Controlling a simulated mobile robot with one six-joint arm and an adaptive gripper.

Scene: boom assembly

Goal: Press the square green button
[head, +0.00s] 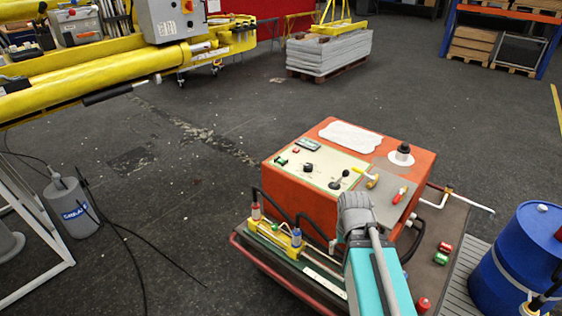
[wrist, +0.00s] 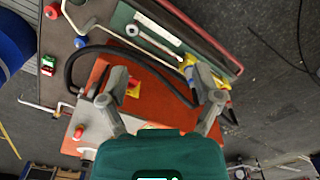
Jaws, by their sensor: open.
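A small block with a green button (head: 441,258) and a red button beside it sits on the dark deck to the right of the orange control box. The green button also shows at the left of the wrist view (wrist: 48,61). Another small green control (head: 281,160) sits on the box's cream panel; its shape is too small to tell. My gripper (wrist: 160,90) is open and empty, with its two grey fingers apart over the orange box side in the wrist view. In the head view my arm reaches up in front of the box, and the fingertips are hard to make out.
The orange box (head: 420,160) carries knobs, a lever and yellow and red handles. A red mushroom button (head: 423,303) stands near the deck's front. Black hoses and a yellow valve block (head: 275,236) lie to the left. A blue barrel (head: 520,262) stands at right.

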